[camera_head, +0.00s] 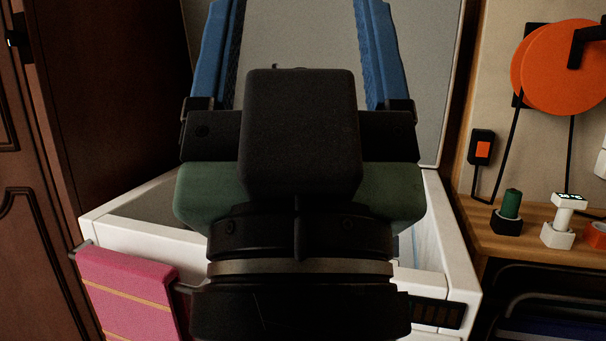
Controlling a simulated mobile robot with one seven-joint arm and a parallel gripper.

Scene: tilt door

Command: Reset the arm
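My gripper (294,55) fills the middle of the head view, seen from behind. Its two blue fingers stand wide apart, one at the left and one at the right, with nothing between them but a grey panel behind. The dark wrist and the green gripper body hide much of a white box-like appliance (462,262). The grey panel (420,60) with a pale edge stands upright behind the fingers, at the back of the appliance. Whether the fingers touch it cannot be told.
A pink towel (128,290) hangs on a bar at the appliance's front left. A dark wooden door (30,200) stands at the left. At the right, a wooden shelf (520,240) holds small items, including a green-topped one (510,204). Orange discs (565,68) hang on the wall above.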

